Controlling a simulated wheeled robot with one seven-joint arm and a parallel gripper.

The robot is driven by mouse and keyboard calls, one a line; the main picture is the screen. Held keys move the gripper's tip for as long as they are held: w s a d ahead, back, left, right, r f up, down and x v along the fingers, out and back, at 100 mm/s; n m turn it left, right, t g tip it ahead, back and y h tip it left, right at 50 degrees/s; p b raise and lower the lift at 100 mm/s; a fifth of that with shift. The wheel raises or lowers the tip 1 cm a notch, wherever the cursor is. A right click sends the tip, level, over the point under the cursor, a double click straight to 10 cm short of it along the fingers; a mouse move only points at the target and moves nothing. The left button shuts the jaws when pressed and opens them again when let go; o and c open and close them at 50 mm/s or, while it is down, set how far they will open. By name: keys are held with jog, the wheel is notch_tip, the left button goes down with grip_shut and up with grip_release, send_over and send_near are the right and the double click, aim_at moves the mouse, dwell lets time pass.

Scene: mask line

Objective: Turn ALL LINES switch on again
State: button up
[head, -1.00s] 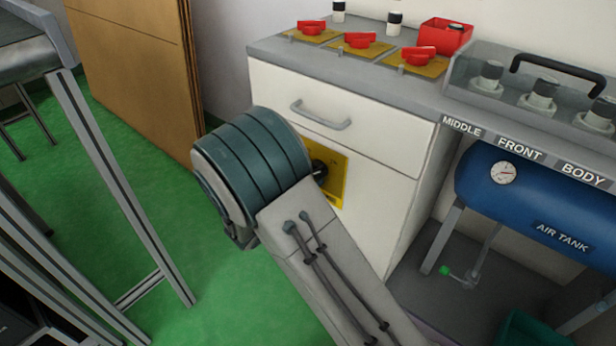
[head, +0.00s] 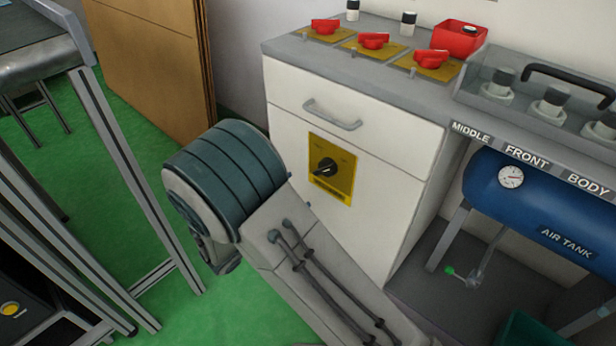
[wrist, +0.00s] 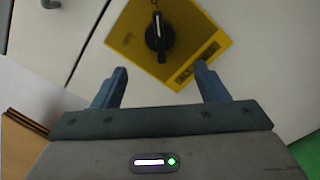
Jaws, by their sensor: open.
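The switch is a black rotary knob (head: 326,168) on a yellow plate (head: 344,188), fixed to the white cabinet door below the drawer. In the wrist view the knob (wrist: 159,36) has a pale line along its handle, which lies nearly in line with the gripper's approach. The plate's lettering (wrist: 197,64) is too small to read surely. My gripper (wrist: 158,82) is open, its two blue fingers apart and empty, short of the knob and roughly centred on it. In the head view my arm hides the gripper.
The white drawer with a grey handle (head: 332,115) is above the plate. Red switches (head: 373,41) on yellow plates stand on the counter. A blue air tank (head: 535,205) is at the right. A metal-framed table (head: 130,165) stands at the left over green floor.

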jog(key=shift+p+v, duration=0.3)
jog(key=shift+v, duration=1.9)
jog(key=s+d+r+m+g+y+p, duration=0.1)
jog(key=s+d+r+m+g+p, duration=0.3)
jog(key=d+r+g+p, duration=0.55)
jog(key=s+d+r+m+g+y+p, duration=0.15)
jog(key=d+r+m+g+p, duration=0.4)
jog(key=d+r, duration=0.7)
jog(key=s+d+r+m+t+y+p, duration=0.1)
jog(key=s+r+m+y+p, duration=0.3)
jog(key=r+p, duration=0.4)
jog(key=s+d+r+m+t+y+p, duration=0.2)
jog(key=s+r+m+y+p, duration=0.2)
jog(key=r, duration=0.9)
jog(key=m+p, duration=0.2)
jog(key=p, duration=0.2)
jog(key=shift+s+t, duration=0.25)
jog(key=shift+t, duration=0.05)
jog(key=shift+r+y, duration=0.1)
jog(key=shift+y, duration=0.15)
